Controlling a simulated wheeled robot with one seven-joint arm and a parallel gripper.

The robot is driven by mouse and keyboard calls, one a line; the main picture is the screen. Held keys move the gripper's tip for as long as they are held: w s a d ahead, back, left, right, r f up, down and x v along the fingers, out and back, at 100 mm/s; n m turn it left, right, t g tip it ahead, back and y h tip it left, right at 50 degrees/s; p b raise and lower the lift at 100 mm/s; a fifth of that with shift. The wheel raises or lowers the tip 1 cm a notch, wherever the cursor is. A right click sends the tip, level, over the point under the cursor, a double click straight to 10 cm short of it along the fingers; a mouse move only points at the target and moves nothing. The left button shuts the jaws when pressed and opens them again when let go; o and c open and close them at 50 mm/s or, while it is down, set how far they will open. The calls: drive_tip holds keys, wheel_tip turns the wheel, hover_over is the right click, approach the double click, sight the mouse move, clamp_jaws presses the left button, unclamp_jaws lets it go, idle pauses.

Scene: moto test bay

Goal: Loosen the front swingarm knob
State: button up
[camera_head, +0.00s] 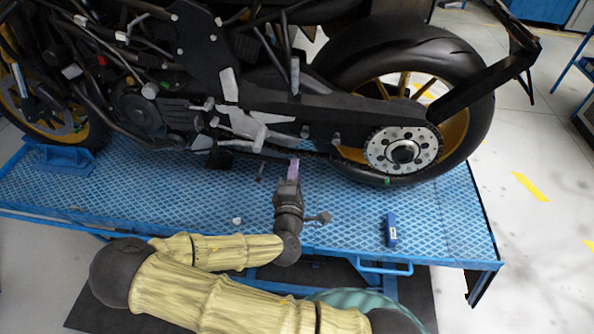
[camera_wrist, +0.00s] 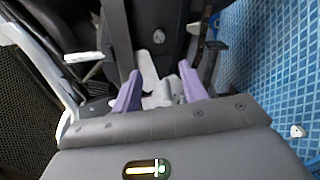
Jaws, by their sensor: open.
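Two small grey knobs stick out of the black swingarm (camera_head: 352,118) in the head view. The front swingarm knob (camera_head: 305,132) is the left one, and the rear knob (camera_head: 336,140) is to its right. My gripper (camera_head: 293,168) is just below and slightly left of the front knob, apparently apart from it. In the wrist view my gripper (camera_wrist: 161,90) has its purple fingers spread apart. Pale grey parts show between and beyond the fingers, with a small round grey piece (camera_wrist: 159,36) farther off. I cannot tell which of these is the front knob.
The motorcycle stands on a blue lift platform (camera_head: 130,190). Its rear wheel and silver sprocket (camera_head: 404,150) are to the right. A blue box (camera_head: 391,230) stands on the platform at the right front. A small white item (camera_head: 236,221) lies left of my arm.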

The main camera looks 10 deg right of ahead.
drive_tip(key=s+p, duration=0.1)
drive_tip(key=p, duration=0.1)
drive_tip(key=shift+s+p, duration=0.2)
drive_tip(key=shift+p, duration=0.2)
idle(0.4)
drive_tip(key=s+d+f+m+g+y, duration=0.1)
drive_tip(key=s+d+f+m+g, duration=0.1)
drive_tip(key=s+f+m+g, duration=0.3)
drive_tip(key=s+d+f+m+g, duration=0.1)
drive_tip(key=d+f+m+g, duration=0.15)
drive_tip(key=m+g, duration=0.4)
drive_tip(key=s+r+m+g+y, duration=0.1)
drive_tip(key=s+r, duration=0.3)
drive_tip(key=r, duration=0.4)
drive_tip(key=s+r+m+g+y+b, duration=0.1)
drive_tip(key=s+r+m+g+y, duration=0.1)
drive_tip(key=r, duration=0.5)
drive_tip(key=shift+s+d+r+m+y, duration=0.2)
drive_tip(key=shift+s+r+m+y, duration=0.2)
drive_tip(key=shift+s+m+y, duration=0.55)
